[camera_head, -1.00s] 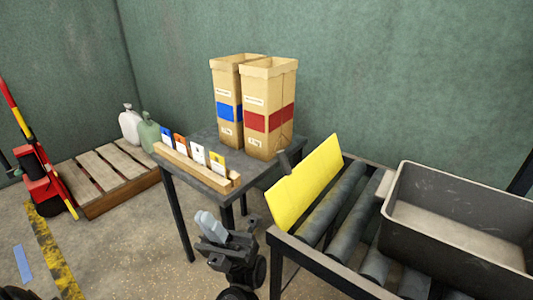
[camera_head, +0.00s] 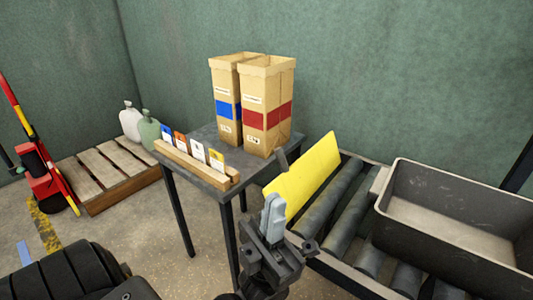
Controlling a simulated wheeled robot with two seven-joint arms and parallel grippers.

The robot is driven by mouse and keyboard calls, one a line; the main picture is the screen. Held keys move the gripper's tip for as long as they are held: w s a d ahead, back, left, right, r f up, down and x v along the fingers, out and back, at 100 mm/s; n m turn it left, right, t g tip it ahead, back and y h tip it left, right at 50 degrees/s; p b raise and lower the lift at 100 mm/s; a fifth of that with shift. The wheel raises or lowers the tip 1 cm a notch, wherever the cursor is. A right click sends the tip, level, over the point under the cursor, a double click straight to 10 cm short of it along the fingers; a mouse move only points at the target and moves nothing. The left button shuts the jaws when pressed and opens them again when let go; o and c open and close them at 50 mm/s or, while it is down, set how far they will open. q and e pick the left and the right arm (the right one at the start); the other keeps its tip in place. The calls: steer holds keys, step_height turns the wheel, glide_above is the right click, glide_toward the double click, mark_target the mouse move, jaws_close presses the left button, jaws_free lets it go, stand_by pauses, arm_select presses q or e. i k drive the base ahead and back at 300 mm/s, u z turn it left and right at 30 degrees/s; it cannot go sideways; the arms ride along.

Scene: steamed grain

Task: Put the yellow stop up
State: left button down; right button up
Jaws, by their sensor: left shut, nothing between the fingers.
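The yellow stop (camera_head: 305,177) is a flat yellow plate standing tilted up at the left end of the roller conveyor (camera_head: 341,213). A dark handle or post shows at its upper left edge. My left gripper (camera_head: 272,212) is shut and empty, its grey fingers pointing up just in front of the plate's lower left corner. It overlaps that corner in the picture, and I cannot tell whether it touches. My right gripper is not in view.
A grey bin (camera_head: 455,222) sits on the rollers at the right. A dark table (camera_head: 215,172) holds two tall cartons (camera_head: 266,107) and a wooden card rack (camera_head: 192,164). A wooden pallet (camera_head: 105,177) with jugs lies at the left.

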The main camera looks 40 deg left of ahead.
mark_target(298, 182)
steer(key=k, duration=1.25)
steer(key=z, duration=0.6)
steer(key=i, duration=0.95)
steer(key=u, duration=0.55)
